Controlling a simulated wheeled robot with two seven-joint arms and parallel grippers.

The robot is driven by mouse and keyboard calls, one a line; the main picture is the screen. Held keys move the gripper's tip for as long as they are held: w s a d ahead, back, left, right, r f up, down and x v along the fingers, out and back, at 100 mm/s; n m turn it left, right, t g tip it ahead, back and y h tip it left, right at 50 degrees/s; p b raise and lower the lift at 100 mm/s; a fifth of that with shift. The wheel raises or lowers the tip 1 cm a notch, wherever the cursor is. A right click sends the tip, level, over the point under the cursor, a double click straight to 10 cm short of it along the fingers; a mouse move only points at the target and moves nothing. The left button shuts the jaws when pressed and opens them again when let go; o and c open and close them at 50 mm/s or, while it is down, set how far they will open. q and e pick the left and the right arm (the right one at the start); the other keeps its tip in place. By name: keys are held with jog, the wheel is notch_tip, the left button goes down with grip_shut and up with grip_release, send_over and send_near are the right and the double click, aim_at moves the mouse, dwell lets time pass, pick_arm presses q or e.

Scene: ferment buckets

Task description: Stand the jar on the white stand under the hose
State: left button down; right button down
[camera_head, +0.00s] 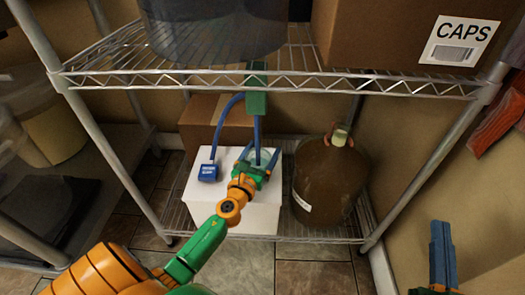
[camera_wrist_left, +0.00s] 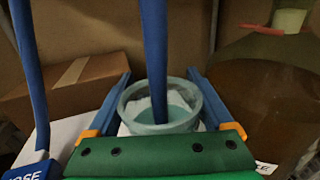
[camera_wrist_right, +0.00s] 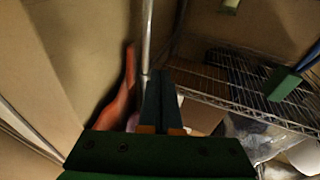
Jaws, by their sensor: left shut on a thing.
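The jar, a clear greenish glass (camera_wrist_left: 185,122), is between the fingers of my left gripper (camera_head: 258,170), which is shut on it. In the left wrist view the jar looks upright and open at the top. The blue hose (camera_head: 257,133) hangs from a green block (camera_head: 256,100), and its lower end shows inside the jar's mouth in the left wrist view (camera_wrist_left: 155,60). The white stand (camera_head: 250,217) is directly below the jar; whether the jar's base touches it is hidden. My right gripper (camera_head: 441,232) is at the far right, shut and empty.
A blue block marked HOSE (camera_head: 208,173) sits on the stand's left part. A large brown jug (camera_head: 325,180) stands close on the right. A cardboard box (camera_head: 215,115) is behind. The wire shelf (camera_head: 270,85) above carries a bucket and a CAPS box (camera_head: 400,35).

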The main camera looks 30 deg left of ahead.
pick_arm(q)
grip_release()
